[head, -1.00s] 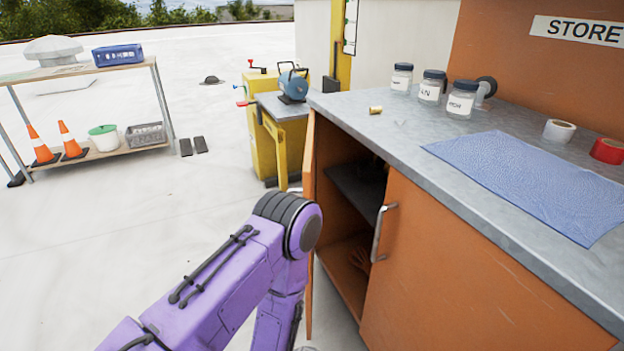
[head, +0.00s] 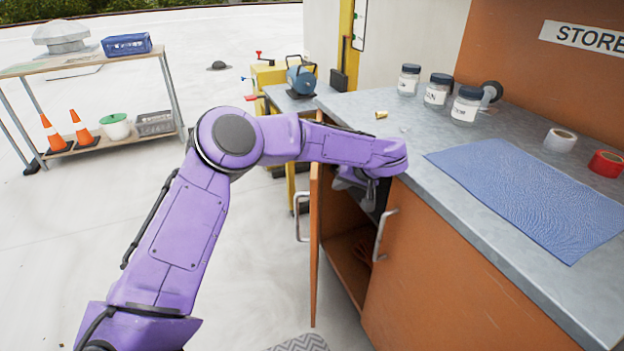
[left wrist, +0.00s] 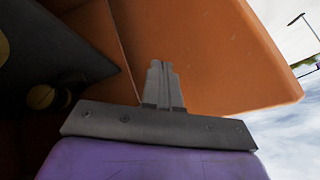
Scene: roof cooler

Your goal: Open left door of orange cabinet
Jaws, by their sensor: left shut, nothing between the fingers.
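The orange cabinet (head: 440,275) stands at the right. Its left door (head: 316,270) stands open and shows nearly edge-on, with its handle (head: 300,216) on the left side. The other door is closed, with its own handle (head: 383,234). My left gripper (head: 362,192) is at the cabinet's opening, on the inner side of the open door, partly hidden under my wrist. In the left wrist view its fingers (left wrist: 163,82) are shut and empty in front of the orange door panel (left wrist: 215,55). Whether they touch the panel is unclear. My right gripper is out of view.
The grey countertop (head: 410,130) above holds jars (head: 436,92), a blue mat (head: 530,190) and tape rolls. A dark shelf (left wrist: 45,50) is inside the cabinet.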

